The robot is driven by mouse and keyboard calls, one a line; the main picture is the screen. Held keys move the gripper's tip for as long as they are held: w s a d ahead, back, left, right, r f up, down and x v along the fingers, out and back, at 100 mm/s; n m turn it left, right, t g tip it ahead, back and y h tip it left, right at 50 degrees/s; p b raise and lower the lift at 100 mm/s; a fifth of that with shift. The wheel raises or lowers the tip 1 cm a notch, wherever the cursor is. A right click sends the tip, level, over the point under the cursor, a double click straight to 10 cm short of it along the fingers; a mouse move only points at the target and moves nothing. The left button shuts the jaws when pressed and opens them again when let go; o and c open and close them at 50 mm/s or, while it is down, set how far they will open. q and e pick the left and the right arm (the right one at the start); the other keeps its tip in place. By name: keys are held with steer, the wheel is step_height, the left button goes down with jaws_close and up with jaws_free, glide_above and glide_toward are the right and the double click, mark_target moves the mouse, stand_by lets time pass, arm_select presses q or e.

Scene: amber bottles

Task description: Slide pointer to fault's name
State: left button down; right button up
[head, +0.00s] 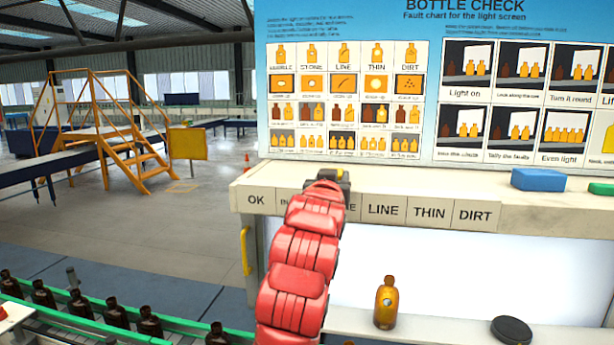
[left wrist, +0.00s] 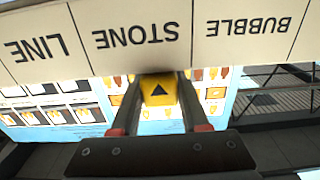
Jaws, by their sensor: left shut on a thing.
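The yellow pointer (left wrist: 158,88) with a black triangle sits between the two fingers of my left gripper (left wrist: 160,105), which is shut on it. In the left wrist view, upside down, the pointer is at the edge of the label strip (left wrist: 80,62), by the word STONE. In the head view my red left arm hides most of BUBBLE and STONE; OK, LINE, THIN and DIRT are readable. My left gripper (head: 330,180) is at the shelf edge there. An amber bottle (head: 386,308) with a small pale round spot stands upright before the white lit panel. My right gripper is not in view.
The fault chart (head: 345,100) stands behind the shelf. A blue block (head: 538,180) and part of a green thing lie on the shelf at right. A black disc (head: 511,330) lies right of the bottle. Dark bottles line a green-railed conveyor at lower left.

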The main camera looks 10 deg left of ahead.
arm_select(q)
steer(key=shift+d, duration=0.8)
steer(key=shift+a, duration=0.1)
steer(key=shift+c, duration=2)
jaws_free()
